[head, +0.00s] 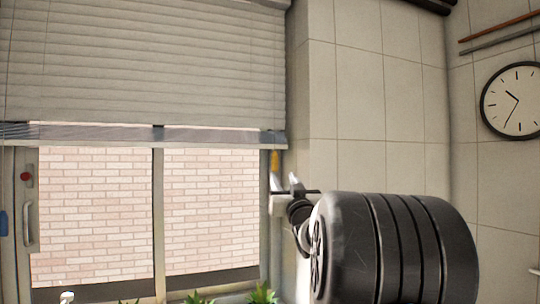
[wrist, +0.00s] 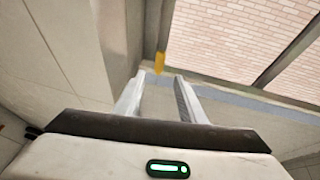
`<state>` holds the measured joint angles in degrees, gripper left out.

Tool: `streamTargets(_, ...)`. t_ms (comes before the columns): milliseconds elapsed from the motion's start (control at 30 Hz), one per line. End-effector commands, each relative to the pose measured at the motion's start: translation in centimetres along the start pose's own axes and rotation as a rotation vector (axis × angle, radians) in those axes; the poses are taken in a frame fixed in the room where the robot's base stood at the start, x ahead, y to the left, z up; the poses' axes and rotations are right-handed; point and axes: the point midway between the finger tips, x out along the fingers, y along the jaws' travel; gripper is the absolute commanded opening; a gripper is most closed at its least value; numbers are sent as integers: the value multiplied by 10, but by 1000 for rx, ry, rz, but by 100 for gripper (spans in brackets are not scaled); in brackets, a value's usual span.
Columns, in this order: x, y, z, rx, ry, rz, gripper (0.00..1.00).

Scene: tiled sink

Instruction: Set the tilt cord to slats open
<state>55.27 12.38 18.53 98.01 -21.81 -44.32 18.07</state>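The window blind (head: 140,60) covers the upper window in the head view. Its slats lie nearly flat against one another and look closed. A small yellow-orange cord end (head: 275,161) hangs at the blind's lower right corner. It also shows in the wrist view (wrist: 159,62), just beyond and between the fingertips. The thin cord above it is too faint to make out. My gripper (head: 284,184) is just below the cord end in the head view. In the wrist view its two fingers (wrist: 158,80) stand apart with nothing between them. My arm hides part of the wall.
The tiled wall (head: 362,95) juts out right of the window, close to my gripper. The window frame (head: 158,220) and bottom rail (head: 190,135) are nearby. Green plants (head: 263,294) stand along the lower edge. A clock (head: 513,100) hangs at the right.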

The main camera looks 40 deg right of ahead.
Motion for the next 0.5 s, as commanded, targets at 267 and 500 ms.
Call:
streamTargets(267,46,0,0,3,-1,1,36)
streamTargets(500,100,0,-1,3,-2,0,36)
